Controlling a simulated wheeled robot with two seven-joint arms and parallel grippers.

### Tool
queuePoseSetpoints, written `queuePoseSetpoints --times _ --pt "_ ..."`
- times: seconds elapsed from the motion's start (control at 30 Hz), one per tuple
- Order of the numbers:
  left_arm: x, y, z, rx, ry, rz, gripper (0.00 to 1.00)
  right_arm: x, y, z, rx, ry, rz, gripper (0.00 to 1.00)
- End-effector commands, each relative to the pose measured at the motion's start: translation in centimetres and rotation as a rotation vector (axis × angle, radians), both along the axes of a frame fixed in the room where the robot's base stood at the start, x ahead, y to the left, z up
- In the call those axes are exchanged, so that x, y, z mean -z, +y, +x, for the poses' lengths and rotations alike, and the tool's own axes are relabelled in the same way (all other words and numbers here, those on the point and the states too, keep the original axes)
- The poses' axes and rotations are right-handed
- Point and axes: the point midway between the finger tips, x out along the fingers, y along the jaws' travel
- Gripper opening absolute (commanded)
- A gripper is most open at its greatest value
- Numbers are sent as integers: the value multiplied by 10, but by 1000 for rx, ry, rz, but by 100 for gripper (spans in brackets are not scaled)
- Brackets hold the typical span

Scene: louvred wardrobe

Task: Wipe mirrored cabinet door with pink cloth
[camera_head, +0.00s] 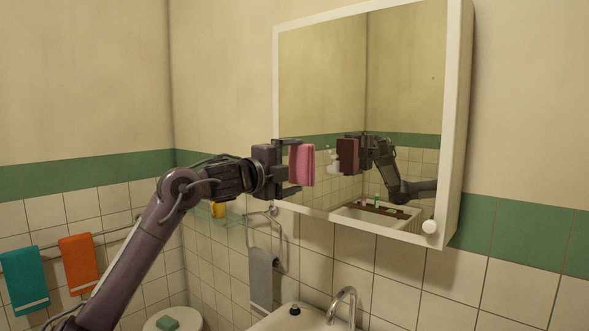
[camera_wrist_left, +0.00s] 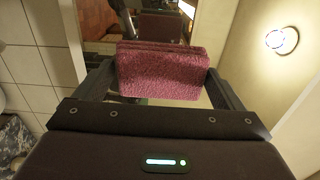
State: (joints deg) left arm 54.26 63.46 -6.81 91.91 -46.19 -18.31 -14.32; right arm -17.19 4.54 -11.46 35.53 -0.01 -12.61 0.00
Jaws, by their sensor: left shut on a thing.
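The mirrored cabinet door (camera_head: 410,80) has a white frame and a round white knob at its lower right. It hangs on the wall above the sink. My left gripper (camera_head: 288,168) is shut on the folded pink cloth (camera_head: 303,165), in front of the door's lower left part. In the left wrist view the cloth (camera_wrist_left: 160,72) lies between the fingers of the gripper (camera_wrist_left: 162,85), with the mirror beyond it. I cannot tell whether the cloth touches the glass. The mirror reflects my arm. My right gripper is not in view.
A white sink (camera_head: 290,319) with a chrome tap (camera_head: 343,303) stands below the cabinet. A grey towel (camera_head: 262,280) hangs left of it, near a glass shelf with a yellow cup (camera_head: 218,210). Teal (camera_head: 24,276) and orange towels (camera_head: 79,263) hang at the left.

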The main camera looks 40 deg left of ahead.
Motion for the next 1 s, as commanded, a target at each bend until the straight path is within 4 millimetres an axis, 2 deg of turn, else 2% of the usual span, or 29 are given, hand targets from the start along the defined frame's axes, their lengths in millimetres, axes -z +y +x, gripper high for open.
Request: queuePoseSetpoints --times 0.37,0.8,1.0 --pt "-2 0 4 0 -1 -1 72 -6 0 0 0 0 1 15" --pt "-4 -2 49 -4 -2 -2 72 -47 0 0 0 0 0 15" --pt "-3 -2 64 -6 -4 -3 72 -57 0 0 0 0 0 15"
